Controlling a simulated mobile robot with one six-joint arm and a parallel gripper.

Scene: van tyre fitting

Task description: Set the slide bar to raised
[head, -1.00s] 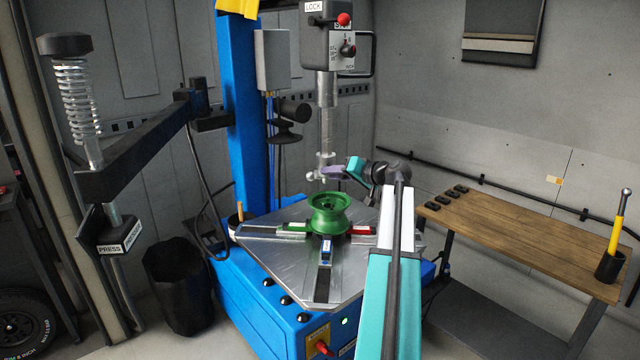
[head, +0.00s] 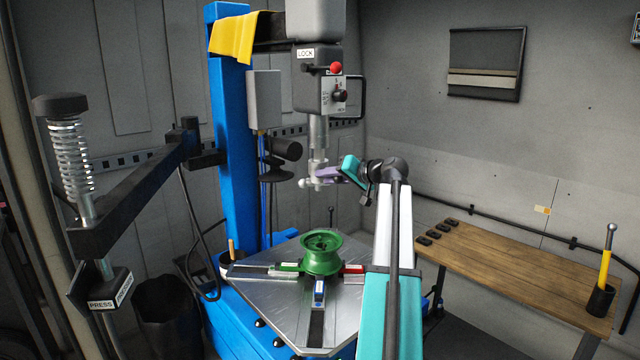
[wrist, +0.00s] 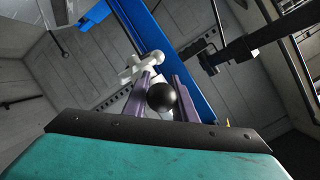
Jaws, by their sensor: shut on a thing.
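The slide bar (head: 318,165) is an upright chrome rod coming down from the grey head housing (head: 318,97). A short length shows below its sleeve, and its pale foot (head: 314,184) hangs well above the green wheel rim (head: 321,254). My gripper (head: 325,173) comes from the right and is shut on the slide bar near its foot. In the wrist view, my purple fingers (wrist: 160,82) reach to the pale metal foot (wrist: 145,66), with a black ball knob (wrist: 161,97) between them. The exact contact is hidden.
The rim sits on the clamping table (head: 258,293). A blue column (head: 234,150) stands behind and a black press arm (head: 135,190) is at left. A wooden bench (head: 530,275) stands at right. Free space lies between bar and rim.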

